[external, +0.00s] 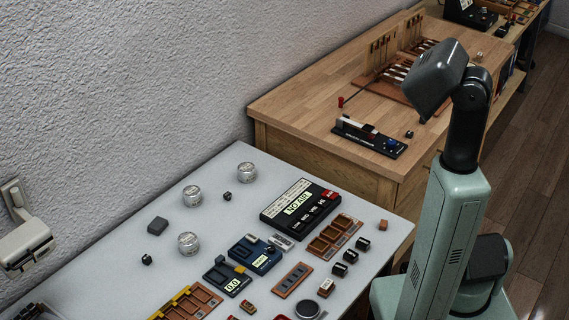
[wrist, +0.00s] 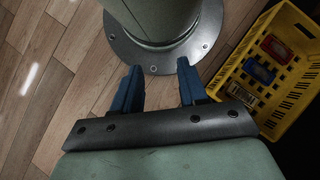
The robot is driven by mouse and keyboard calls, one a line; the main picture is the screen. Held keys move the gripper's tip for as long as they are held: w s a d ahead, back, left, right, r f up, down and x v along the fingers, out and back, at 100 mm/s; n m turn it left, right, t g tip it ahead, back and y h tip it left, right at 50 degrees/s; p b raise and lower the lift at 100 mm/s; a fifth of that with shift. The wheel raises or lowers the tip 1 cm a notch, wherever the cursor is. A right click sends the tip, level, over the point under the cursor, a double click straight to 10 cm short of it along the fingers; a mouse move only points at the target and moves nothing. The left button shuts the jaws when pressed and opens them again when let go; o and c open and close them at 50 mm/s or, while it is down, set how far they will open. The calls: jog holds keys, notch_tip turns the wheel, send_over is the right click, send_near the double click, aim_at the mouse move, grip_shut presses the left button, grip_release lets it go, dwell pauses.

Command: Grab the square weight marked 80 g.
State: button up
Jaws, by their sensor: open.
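No marking of 80 g can be read in either view, so I cannot tell which piece is that weight. Small dark block-like pieces stand on the pale table (external: 118,243) in the external view: one near the back (external: 227,196), one at the left (external: 146,260), and a row at the right including one dark block (external: 363,244). My gripper (wrist: 158,84) shows in the wrist view with two blue fingers apart and nothing between them. It points down over the floor beside a round metal base plate, away from the table. My gripper cannot be made out in the external view.
A yellow crate (wrist: 268,112) with packets stands on the floor at the right of the wrist view. The table also holds silvery round tins (external: 192,196), a black device (external: 300,207) and orange-brown trays (external: 334,235). A wooden bench (external: 300,105) stands behind.

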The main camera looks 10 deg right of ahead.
dwell(0.5)
jog(key=shift+o, duration=1)
